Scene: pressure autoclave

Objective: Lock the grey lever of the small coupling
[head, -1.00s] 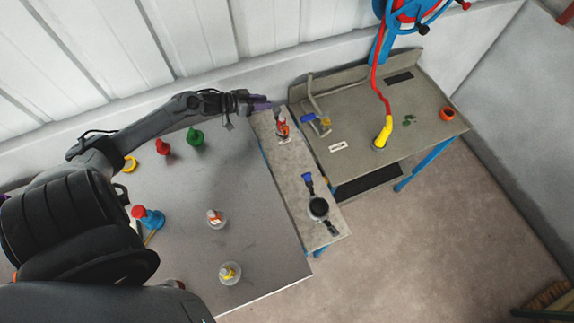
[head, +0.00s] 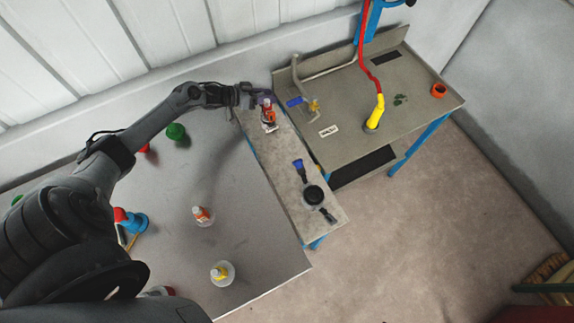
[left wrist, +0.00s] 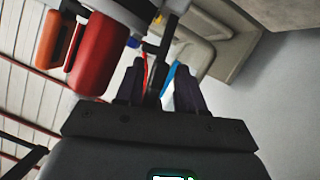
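A small coupling with red-orange handles (head: 268,114) stands at the far end of a narrow grey bench. In the left wrist view its red handle (left wrist: 98,55) and orange handle (left wrist: 58,38) show close up at the left. My left gripper (head: 264,98) is at the coupling's far side, its purple fingers overlapping it in the head view. In the left wrist view the fingers of my left gripper (left wrist: 160,88) stand apart, with a thin grey bar (left wrist: 166,45) running between them; contact cannot be told. My right gripper is out of view.
A black round coupling (head: 314,195) with a blue handle (head: 298,167) is on the same bench. A workbench (head: 345,150) with a blue-handled valve (head: 297,102) and yellow nozzle (head: 375,112) adjoins at the right. The table (head: 235,210) at the left holds small bottles and colored knobs.

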